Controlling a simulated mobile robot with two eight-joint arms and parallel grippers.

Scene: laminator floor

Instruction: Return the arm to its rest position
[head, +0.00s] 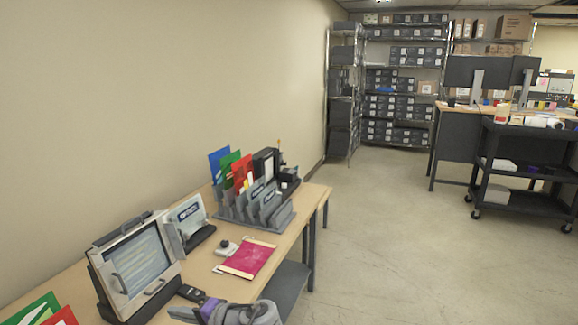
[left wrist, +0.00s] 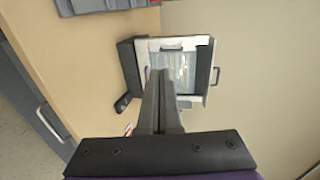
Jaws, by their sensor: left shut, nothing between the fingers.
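My left gripper (head: 178,313) shows at the bottom edge of the head view, low over the front of the wooden table. In the left wrist view its two fingers (left wrist: 160,78) lie together, shut with nothing between them. Beyond the fingertips in that view is a framed device with a clear window and handles (left wrist: 199,80). The same device (head: 139,263) stands tilted on the table in the head view, left of the gripper. My right gripper is in neither view.
The table (head: 206,262) holds a black handheld item (head: 191,293), a pink sheet (head: 250,257) and a grey rack (head: 268,214) with coloured folders behind. A wall runs along the left. Open floor (head: 385,235) lies right of the table, with a black cart (head: 520,200) beyond.

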